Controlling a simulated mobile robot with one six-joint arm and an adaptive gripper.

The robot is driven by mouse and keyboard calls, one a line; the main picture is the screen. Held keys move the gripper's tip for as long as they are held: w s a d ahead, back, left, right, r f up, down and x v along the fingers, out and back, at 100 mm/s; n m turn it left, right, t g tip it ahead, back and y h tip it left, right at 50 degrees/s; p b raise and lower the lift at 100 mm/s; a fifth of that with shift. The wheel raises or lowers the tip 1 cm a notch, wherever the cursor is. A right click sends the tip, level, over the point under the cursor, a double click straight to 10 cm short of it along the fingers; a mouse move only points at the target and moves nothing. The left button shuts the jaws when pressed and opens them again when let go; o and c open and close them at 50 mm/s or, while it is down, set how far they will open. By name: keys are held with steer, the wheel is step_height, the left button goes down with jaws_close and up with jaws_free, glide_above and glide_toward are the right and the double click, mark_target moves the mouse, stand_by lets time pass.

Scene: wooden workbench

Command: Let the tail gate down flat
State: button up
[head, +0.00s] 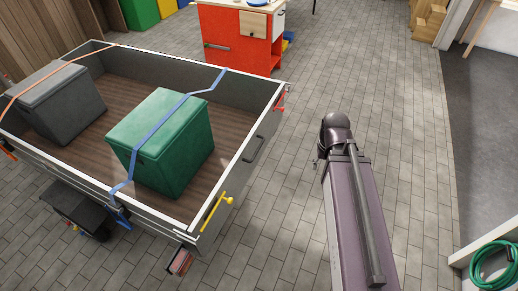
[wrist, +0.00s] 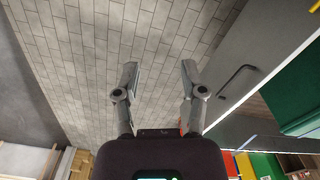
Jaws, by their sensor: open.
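The tail gate (head: 232,182) of the grey trailer (head: 150,58) stands upright at the trailer's right end. A black handle (head: 256,149) is on its outer face. A yellow latch (head: 216,211) sits at its near end and a red latch (head: 281,102) at its far end. In the wrist view the gate (wrist: 268,42) and its handle (wrist: 237,81) are to the right of my gripper (wrist: 159,72). My gripper is open, with nothing between its fingers, and apart from the gate. In the head view my arm hides most of it.
A green box (head: 178,115) under a blue strap and a grey box (head: 60,100) under an orange strap stand in the trailer. A red workbench (head: 235,45) is behind it. Paved floor (head: 290,200) right of the gate is clear except for my arm. A green hose (head: 492,262) is at lower right.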

steer(key=w+a+f+y+b, duration=0.3)
steer(key=w+a+f+b, duration=0.15)
steer(key=f+b, duration=0.4)
steer(key=m+t+y+b, duration=0.45)
steer(key=y+b, duration=0.65)
steer(key=b, duration=1.6)
glide_toward(259, 147)
steer(key=s+d, duration=0.3)
steer(key=shift+w+d+f+n+t+y+b, duration=0.2)
steer(key=shift+w+f+n+t+y+b, duration=0.1)
steer(key=shift+w+f+t+b, duration=0.2)
steer(key=shift+r, duration=0.1)
steer(key=b+x, duration=0.2)
steer(key=x, duration=1.2)
steer(key=shift+b, duration=0.4)
steer(key=shift+r, duration=0.1)
